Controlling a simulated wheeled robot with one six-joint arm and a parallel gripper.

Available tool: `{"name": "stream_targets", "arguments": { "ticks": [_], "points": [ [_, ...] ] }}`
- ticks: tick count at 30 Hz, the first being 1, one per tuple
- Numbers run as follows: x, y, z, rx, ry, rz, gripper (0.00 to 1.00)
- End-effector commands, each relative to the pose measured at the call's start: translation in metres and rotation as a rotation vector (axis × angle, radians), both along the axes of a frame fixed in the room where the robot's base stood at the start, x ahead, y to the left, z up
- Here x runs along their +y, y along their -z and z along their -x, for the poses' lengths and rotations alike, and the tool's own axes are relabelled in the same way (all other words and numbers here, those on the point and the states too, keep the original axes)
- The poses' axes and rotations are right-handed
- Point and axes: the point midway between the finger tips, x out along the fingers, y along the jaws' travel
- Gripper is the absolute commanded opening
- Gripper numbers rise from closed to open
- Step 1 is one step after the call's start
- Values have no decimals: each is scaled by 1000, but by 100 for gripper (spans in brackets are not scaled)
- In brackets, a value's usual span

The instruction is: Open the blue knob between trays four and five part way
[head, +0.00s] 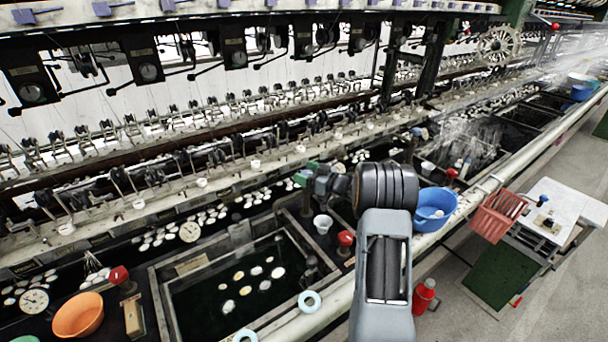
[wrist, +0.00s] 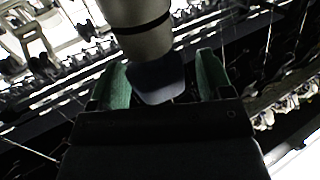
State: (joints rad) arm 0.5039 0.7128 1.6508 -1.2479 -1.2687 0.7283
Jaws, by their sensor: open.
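The wrist view shows a dark blue knob (wrist: 157,84) at the end of a thick grey stem (wrist: 136,32) with a black ring. My gripper (wrist: 163,76) is open, with one green finger on each side of the knob. A gap shows between the knob and the right finger, and a smaller gap on the left. In the head view my gripper (head: 306,174) is over the inner edge of the basins, and its arm hides what lies behind it.
A dark tray (head: 240,282) with white cocoons lies left of my arm. Red knobs (head: 346,238) stand along the basins. A blue bowl (head: 434,207) sits just right of my arm, and a small white cup (head: 322,223) stands below the gripper.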

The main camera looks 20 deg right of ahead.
Motion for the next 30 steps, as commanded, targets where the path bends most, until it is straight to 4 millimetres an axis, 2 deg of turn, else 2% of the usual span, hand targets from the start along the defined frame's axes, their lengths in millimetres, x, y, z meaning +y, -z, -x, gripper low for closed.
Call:
{"name": "stream_targets", "arguments": {
  "ticks": [7, 21, 30],
  "points": [
    [-9, 1, 10, 0, 3, 1, 73],
    [-62, 1, 85, 0, 4, 0, 73],
    [-79, 1, 110, 0, 1, 0, 73]
  ]
}}
